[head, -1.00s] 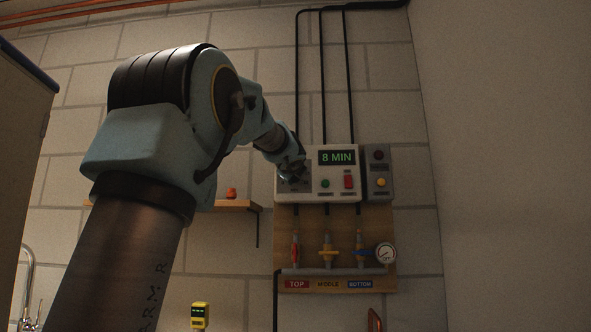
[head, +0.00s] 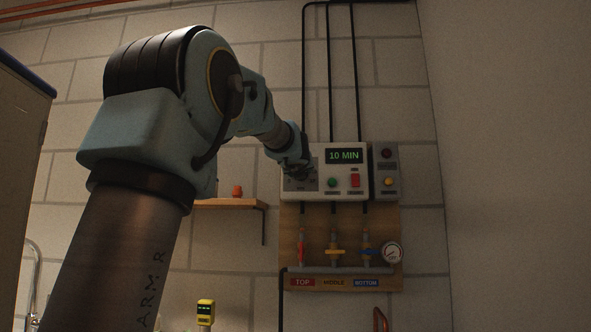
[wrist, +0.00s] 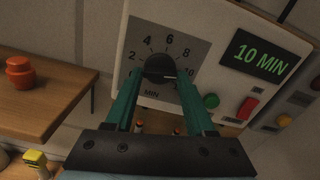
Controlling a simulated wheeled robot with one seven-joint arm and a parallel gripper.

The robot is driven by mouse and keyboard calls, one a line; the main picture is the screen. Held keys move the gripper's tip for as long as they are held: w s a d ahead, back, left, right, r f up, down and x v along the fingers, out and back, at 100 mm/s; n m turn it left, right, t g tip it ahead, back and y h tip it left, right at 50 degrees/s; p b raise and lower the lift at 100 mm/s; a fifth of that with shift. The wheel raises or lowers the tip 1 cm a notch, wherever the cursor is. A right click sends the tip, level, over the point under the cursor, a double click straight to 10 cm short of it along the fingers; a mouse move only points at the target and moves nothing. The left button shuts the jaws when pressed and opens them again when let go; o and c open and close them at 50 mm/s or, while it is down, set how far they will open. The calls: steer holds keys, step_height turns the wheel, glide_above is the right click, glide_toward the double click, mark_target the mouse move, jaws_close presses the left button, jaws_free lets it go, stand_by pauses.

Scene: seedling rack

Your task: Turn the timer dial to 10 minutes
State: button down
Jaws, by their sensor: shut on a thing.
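The timer box (head: 352,190) hangs on the wall, and its display (head: 344,156) reads 10 MIN. In the wrist view the display (wrist: 260,58) reads the same. The dial (wrist: 159,68) is a black knob on a grey scale plate with numbers around it. Its white pointer line points right, a little below the 10 mark. My gripper (wrist: 158,80) is shut on the dial, with one teal finger on each side. In the head view my gripper (head: 303,165) covers the dial.
A green button (head: 332,182) and a red switch (head: 355,180) sit right of the dial. Valves, a pipe and a gauge (head: 392,252) are on the board below. A wooden shelf (head: 225,204) with an orange pot (head: 237,191) is to the left.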

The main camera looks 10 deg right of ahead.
steer(key=shift+w+a+f, duration=0.1)
steer(key=shift+a, duration=0.15)
stand_by(0.3)
steer(key=shift+c, duration=2.2)
jaws_free()
steer(key=shift+o, duration=1)
steer(key=shift+d, duration=0.1)
steer(key=shift+s, duration=0.25)
steer(key=b+v, duration=0.1)
steer(key=v, duration=0.9)
steer(key=shift+s+b, duration=0.3)
steer(key=shift+b, duration=0.1)
steer(key=shift+a, duration=0.2)
